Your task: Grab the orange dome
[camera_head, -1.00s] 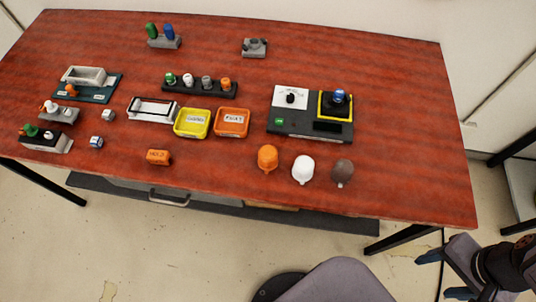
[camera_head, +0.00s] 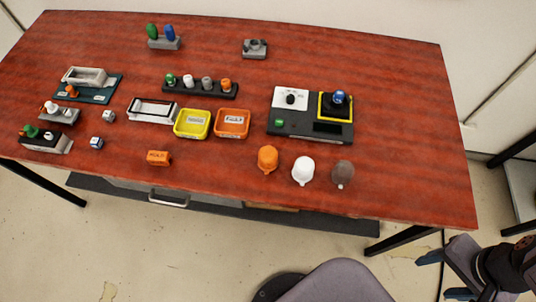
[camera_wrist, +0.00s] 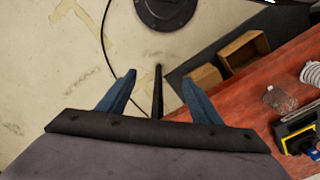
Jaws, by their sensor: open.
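The orange dome (camera_head: 268,159) sits on the red table (camera_head: 400,190) near its front edge, right of the middle, in the head view. It is the leftmost of three domes in a row, beside the white dome (camera_head: 303,170). The orange dome does not show in the wrist view. My gripper (camera_head: 436,275) is at the lower right of the head view, off the table's front right corner and far from the dome. Its blue fingers are apart with nothing between them, as the wrist view (camera_wrist: 158,80) also shows.
A clear dark dome (camera_head: 343,174) stands right of the white one. Behind them is a black device (camera_head: 310,126) with a yellow-framed part. Yellow (camera_head: 192,124) and orange (camera_head: 232,123) trays lie to the left. A grey chair (camera_head: 330,283) stands in front of the table.

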